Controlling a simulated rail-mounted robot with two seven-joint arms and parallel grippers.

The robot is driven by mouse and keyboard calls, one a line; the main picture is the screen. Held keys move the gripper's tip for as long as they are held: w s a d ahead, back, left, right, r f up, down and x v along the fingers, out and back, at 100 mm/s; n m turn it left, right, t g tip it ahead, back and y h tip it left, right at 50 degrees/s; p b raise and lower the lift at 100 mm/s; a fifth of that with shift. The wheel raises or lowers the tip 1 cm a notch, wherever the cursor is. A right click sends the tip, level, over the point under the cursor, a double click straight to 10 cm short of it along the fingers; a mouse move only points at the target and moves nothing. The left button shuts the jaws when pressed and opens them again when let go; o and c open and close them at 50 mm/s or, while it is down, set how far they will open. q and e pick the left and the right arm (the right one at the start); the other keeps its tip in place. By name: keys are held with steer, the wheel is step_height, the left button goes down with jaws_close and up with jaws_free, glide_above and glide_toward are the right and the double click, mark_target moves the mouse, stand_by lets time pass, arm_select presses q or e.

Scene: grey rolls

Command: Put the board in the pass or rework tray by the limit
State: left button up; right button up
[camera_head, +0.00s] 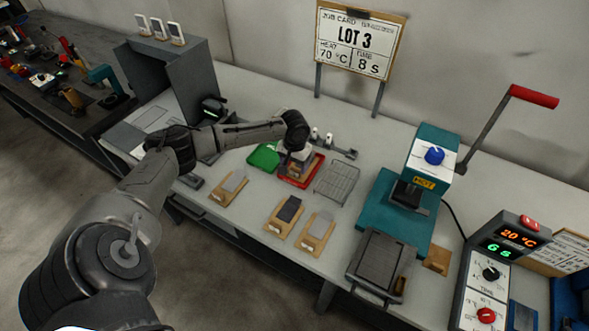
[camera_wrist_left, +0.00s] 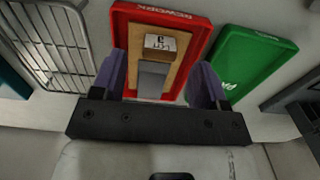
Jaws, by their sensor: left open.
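The red rework tray (camera_head: 318,166) is on the bench, with the green tray (camera_head: 264,156) to its left. In the left wrist view, a tan board (camera_wrist_left: 172,69) with a white label and a grey piece lies inside the red tray (camera_wrist_left: 201,27). The green tray (camera_wrist_left: 247,62) shows no board there. My left gripper (camera_wrist_left: 161,62) is open, its fingers on either side of the board, and I see no grip on it. In the head view my left gripper (camera_head: 297,154) is over the red tray and partly hides the board. My right gripper is out of view.
Three tan boards with grey or dark pieces (camera_head: 229,186) (camera_head: 285,214) (camera_head: 317,232) lie near the front edge. A wire rack (camera_head: 337,183) is right of the red tray. A teal press (camera_head: 432,150), control box (camera_head: 497,265) and LOT 3 card (camera_head: 355,42) stand around.

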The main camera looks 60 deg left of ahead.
arm_select(q)
step_height(320, 180, up, 7)
steer(key=p, duration=0.1)
steer(key=shift+r, duration=0.15)
stand_by(0.8)
